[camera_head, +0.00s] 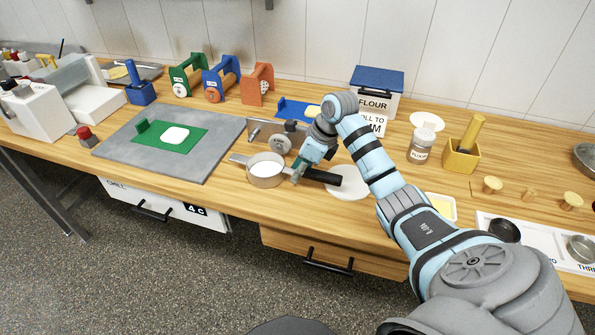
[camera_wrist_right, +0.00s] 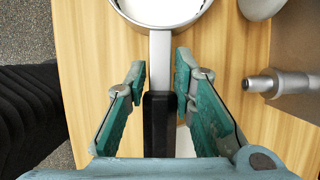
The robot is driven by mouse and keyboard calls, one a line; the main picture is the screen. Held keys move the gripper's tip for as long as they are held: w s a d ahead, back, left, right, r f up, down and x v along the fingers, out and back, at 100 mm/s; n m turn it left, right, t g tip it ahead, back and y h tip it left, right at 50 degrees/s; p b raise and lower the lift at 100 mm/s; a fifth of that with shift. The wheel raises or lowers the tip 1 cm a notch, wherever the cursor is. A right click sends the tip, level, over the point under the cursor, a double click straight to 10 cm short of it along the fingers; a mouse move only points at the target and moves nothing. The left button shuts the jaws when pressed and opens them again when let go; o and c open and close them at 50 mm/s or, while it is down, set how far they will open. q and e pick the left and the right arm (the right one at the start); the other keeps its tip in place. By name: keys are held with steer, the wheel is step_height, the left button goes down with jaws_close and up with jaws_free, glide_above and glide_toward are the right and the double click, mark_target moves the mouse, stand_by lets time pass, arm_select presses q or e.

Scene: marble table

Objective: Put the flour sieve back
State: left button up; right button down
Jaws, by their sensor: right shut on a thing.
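The flour sieve (camera_head: 266,175) is a round metal pan with white content and a black-ended handle (camera_head: 325,177). It is at the front middle of the wooden table; I cannot tell whether it touches the top. In the right wrist view the sieve (camera_wrist_right: 165,20) is at the top edge, its handle running down between the fingers. My right gripper (camera_head: 300,170) is shut on the handle, with one finger on each side (camera_wrist_right: 160,85). My left gripper is not in view.
A white disc (camera_head: 350,190) lies under the handle's end. A grey metal bracket (camera_head: 270,132) stands just behind the sieve. A grey slab (camera_head: 125,148) with a green mat lies left. A flour jar (camera_head: 420,150), a yellow holder (camera_head: 460,158) and a flour bin (camera_head: 374,104) stand right and behind.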

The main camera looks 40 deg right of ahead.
steer(key=shift+f, duration=0.1)
steer(key=c, duration=1.4)
jaws_free()
steer(key=shift+s, duration=0.1)
steer(key=shift+o, duration=0.2)
steer(key=shift+f+b, duration=0.1)
steer(key=shift+b, duration=0.2)
steer(key=p+v, duration=0.2)
steer(key=v, duration=1.2)
steer(key=shift+w+r, duration=0.3)
steer(key=shift+r, duration=0.15)
steer(key=shift+w+a, duration=0.1)
